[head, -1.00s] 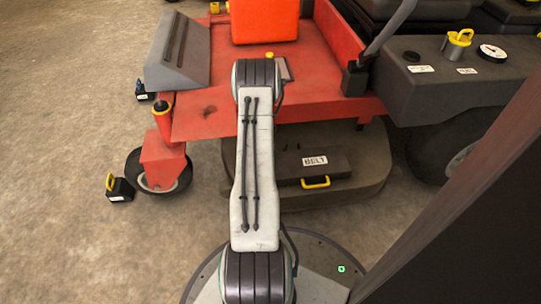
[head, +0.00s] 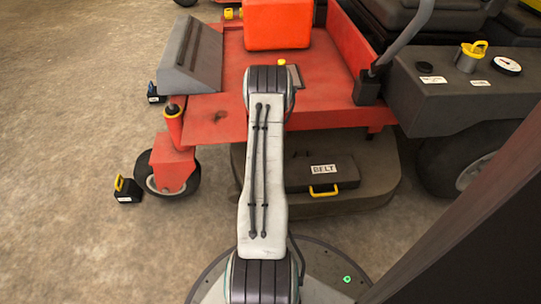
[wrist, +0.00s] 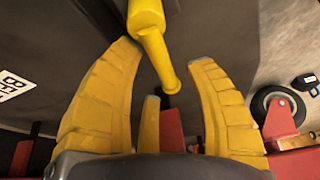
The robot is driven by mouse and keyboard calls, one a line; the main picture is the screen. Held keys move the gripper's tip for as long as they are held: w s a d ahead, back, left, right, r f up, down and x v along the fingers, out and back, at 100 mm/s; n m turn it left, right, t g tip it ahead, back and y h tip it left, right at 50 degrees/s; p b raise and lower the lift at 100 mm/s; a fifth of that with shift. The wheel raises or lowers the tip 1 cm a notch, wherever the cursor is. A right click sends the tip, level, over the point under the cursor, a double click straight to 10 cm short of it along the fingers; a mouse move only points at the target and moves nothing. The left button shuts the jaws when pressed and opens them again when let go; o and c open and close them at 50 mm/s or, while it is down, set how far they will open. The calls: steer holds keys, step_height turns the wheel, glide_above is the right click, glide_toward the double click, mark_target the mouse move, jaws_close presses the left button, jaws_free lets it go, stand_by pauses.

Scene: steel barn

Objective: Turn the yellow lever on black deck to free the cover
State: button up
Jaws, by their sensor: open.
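The yellow lever (wrist: 155,45) shows at the top middle of the wrist view, thick at its upper end and thinner toward a round tip. My gripper (wrist: 167,54) is open, with its two ribbed yellow fingers on either side of the lever in the picture. I cannot tell whether either finger touches it. In the head view the dark cover (head: 299,177), labelled BELT and with a yellow handle (head: 324,191), lies shut on the black deck (head: 374,180). The lever and my gripper are hidden in the head view, where my arm covers the deck's left part.
The red mower body (head: 215,117) stands over the deck, with an orange box (head: 277,25) on top. A front caster wheel (head: 148,180) is at the left. A small black block with a yellow handle (head: 128,190) lies on the open floor beside it.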

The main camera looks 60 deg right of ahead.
steer(key=v, duration=1.1)
steer(key=shift+a+r, duration=0.2)
steer(key=shift+r, duration=0.15)
